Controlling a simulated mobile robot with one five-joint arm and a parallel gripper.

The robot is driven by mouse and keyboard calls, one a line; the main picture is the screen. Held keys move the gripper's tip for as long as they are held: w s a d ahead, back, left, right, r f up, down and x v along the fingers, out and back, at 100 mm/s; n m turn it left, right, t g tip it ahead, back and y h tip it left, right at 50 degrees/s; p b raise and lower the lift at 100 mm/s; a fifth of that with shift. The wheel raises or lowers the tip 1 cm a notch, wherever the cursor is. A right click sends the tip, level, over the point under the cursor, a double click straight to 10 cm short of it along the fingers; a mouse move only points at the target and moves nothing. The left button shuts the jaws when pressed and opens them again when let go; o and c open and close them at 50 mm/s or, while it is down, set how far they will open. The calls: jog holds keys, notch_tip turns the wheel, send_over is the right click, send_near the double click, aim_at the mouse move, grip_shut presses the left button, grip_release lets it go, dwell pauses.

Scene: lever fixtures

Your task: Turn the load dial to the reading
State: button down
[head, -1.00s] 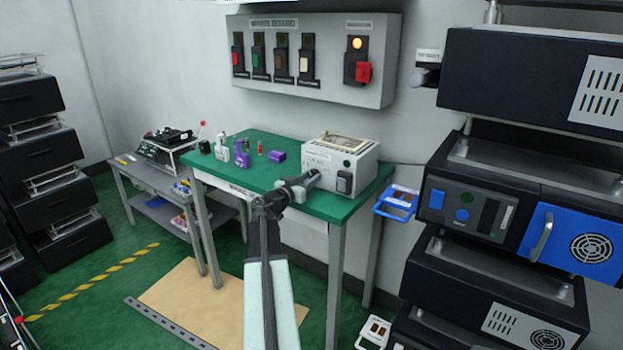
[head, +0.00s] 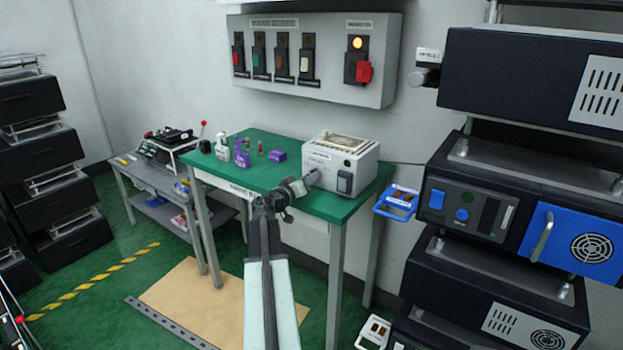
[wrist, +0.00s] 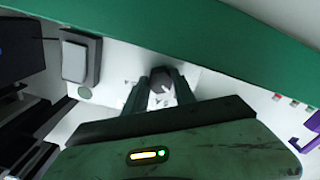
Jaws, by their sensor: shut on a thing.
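The load dial (wrist: 161,80) is a small dark knob on the front of a white box. The white box (head: 322,163) stands on the right part of a green-topped bench. In the wrist view my gripper (wrist: 161,90) has one finger on each side of the dial and is shut on it. In the head view my gripper (head: 312,179) is at the box's front face and hides the dial. The marks around the dial are too small and partly covered to read.
A dark rocker switch (head: 344,184) is beside the dial on the box. Purple and small parts stand on the green bench top (head: 255,181) to the left. A rack of dark units (head: 470,190) is close on the right. A switch board (head: 310,60) hangs above.

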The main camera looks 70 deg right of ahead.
dwell(0.3)
jog(key=c, duration=1)
grip_release()
jog(key=shift+c, duration=0.2)
jog(key=shift+a, duration=0.15)
jog(key=v, duration=0.8)
